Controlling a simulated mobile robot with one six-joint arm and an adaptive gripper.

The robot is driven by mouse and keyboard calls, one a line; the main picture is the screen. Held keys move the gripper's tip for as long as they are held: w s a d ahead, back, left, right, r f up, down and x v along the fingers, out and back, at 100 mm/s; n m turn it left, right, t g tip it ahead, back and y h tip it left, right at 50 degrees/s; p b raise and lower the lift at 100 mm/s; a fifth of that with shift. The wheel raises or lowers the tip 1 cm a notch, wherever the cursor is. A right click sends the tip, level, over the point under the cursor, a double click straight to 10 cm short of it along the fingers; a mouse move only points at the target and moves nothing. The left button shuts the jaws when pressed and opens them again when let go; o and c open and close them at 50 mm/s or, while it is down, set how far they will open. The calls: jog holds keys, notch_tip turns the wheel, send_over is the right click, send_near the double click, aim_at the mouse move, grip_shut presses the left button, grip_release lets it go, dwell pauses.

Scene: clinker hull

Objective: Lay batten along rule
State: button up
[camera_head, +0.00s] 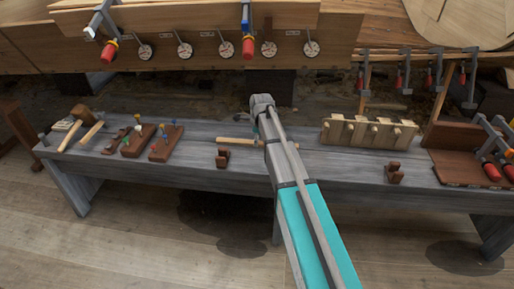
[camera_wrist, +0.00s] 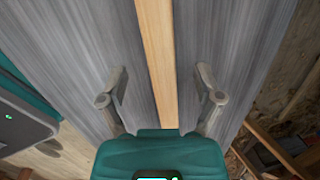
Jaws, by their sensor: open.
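A pale wooden batten (camera_wrist: 157,50) lies on the grey bench and runs lengthwise between my fingers in the wrist view. My gripper (camera_wrist: 161,85) is open, with one finger on each side of the batten and a visible gap to each. In the head view a pale stick, likely the same batten (camera_head: 238,141), lies on the middle of the bench and passes behind my arm, which hides part of it. My fingers cannot be made out in the head view. I cannot pick out a rule in either view.
The grey bench (camera_head: 330,170) carries brown blocks with coloured-handled tools (camera_head: 137,140) at left and a pegged wooden rack (camera_head: 368,133) at right. Small brown blocks stand near its front (camera_head: 223,158) (camera_head: 395,172). Clamps (camera_head: 493,150) stand at the far right. The plank hull (camera_head: 200,40) hangs behind.

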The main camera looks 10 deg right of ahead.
jog(key=shift+w+f+b, duration=0.2)
jog(key=shift+f+b, duration=0.7)
jog(key=shift+f, duration=0.3)
jog(key=shift+c, duration=0.2)
grip_shut()
jog(key=shift+r, duration=0.2)
notch_tip(320, 180, up, 3)
jog(key=p, duration=0.3)
jog(key=shift+f, duration=0.1)
jog(key=s+d+r+p, duration=0.5)
jog(key=s+r+p, duration=0.5)
jog(key=s, duration=0.3)
dwell(0.4)
